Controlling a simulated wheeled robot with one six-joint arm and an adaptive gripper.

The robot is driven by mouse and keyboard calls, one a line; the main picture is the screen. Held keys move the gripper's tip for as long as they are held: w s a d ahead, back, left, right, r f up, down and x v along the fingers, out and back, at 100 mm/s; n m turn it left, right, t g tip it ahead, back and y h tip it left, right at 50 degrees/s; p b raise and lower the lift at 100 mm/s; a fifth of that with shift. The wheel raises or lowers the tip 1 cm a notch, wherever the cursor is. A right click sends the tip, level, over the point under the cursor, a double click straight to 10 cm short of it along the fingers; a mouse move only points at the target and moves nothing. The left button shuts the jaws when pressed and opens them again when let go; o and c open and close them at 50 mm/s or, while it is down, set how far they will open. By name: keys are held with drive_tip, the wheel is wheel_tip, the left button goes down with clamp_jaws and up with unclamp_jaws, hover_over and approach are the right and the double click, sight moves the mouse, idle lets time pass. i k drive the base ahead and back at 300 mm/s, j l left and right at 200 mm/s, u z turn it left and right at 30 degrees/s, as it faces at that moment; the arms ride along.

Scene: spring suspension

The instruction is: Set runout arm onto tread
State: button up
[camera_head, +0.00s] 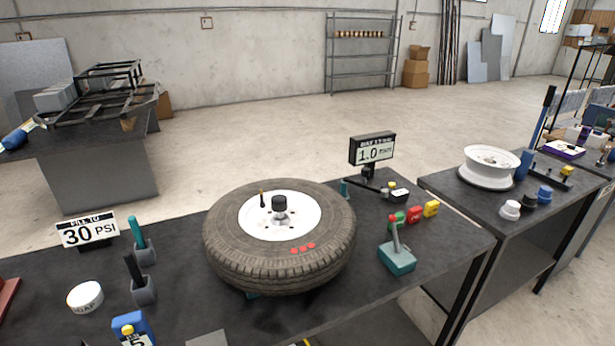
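The tire (285,268) lies flat on the dark bench, with a white wheel (262,226) and a dark hub piece at its middle. Three red dots show on its near sidewall. Behind it to the right stands a black display (372,149) reading 1.0, its smaller lettering unclear. Below the display a dark bar (366,184), which looks like the runout arm, reaches towards a small block with a yellow top. A teal upright piece (345,188) stands by the tire's far right edge. I cannot tell whether the bar touches the tread. My gripper is not in view.
On the bench (445,240) are a teal block with a lever (397,257) and green, red and yellow blocks (415,215). At left are a 30 PSI sign (87,230), handled tools in holders (142,290) and a white round container (85,297). Another bench holds a white rim (488,167).

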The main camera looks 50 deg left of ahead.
sight(365, 172)
drive_tip(key=u, duration=1.2)
